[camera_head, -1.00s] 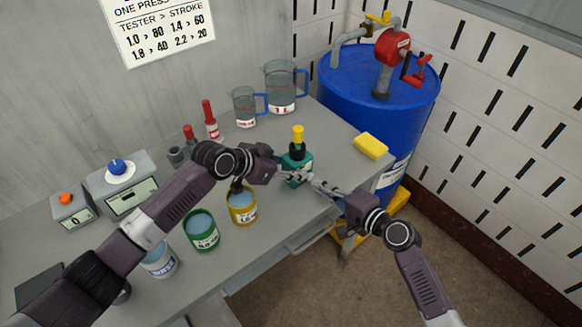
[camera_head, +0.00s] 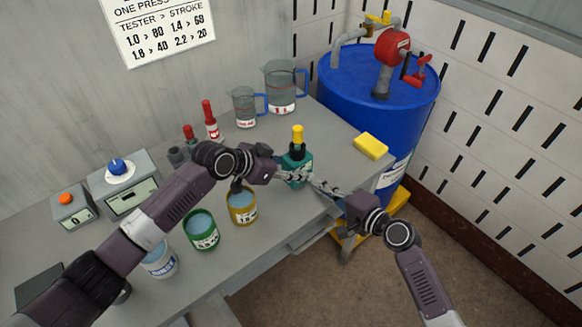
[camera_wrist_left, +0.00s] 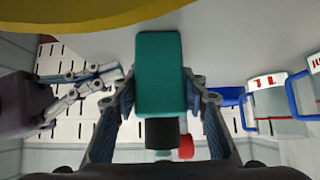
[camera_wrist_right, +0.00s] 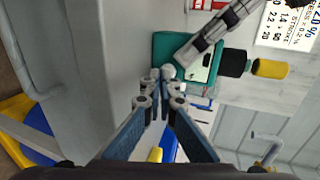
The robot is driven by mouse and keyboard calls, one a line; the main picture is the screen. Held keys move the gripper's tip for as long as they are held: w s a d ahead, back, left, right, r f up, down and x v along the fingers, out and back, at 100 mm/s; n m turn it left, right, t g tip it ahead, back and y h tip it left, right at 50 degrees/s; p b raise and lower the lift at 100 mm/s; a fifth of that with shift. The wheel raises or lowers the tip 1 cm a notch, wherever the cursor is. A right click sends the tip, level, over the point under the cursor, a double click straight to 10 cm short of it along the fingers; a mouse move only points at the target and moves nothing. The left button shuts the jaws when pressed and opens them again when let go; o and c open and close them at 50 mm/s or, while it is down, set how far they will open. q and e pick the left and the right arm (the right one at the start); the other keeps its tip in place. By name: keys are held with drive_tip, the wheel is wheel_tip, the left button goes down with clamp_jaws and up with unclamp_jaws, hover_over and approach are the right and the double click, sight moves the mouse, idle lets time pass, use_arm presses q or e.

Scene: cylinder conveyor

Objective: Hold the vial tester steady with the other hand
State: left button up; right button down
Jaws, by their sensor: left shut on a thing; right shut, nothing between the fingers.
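The vial tester is a teal block (camera_head: 297,166) with a black neck and a yellow top, upright near the table's right front edge. My left gripper (camera_head: 300,178) is shut on its body from the left; in the left wrist view the teal body (camera_wrist_left: 159,75) sits between the two fingers. My right gripper (camera_head: 317,184) is shut and empty, its tips close to the tester's right side. In the right wrist view the shut tips (camera_wrist_right: 160,78) lie by the teal body (camera_wrist_right: 162,50); I cannot tell whether they touch it.
A yellow pot (camera_head: 242,207) and a green pot (camera_head: 202,230) of liquid stand left of the tester. Two clear jugs (camera_head: 281,86) stand behind. A yellow sponge (camera_head: 370,146) lies at the right, before a blue drum (camera_head: 370,85).

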sight(331, 204)
drive_tip(key=shift+w+a, duration=0.55)
drive_tip(key=shift+w, duration=0.25)
idle(0.9)
drive_tip(key=shift+s, duration=0.1)
drive_tip(key=shift+s+d, duration=0.9)
drive_tip(key=shift+s, duration=0.3)
drive_tip(key=shift+s+d, duration=0.85)
drive_tip(key=shift+s, duration=0.3)
use_arm(q)
drive_tip(key=o, duration=1.1)
drive_tip(key=v, duration=1.2)
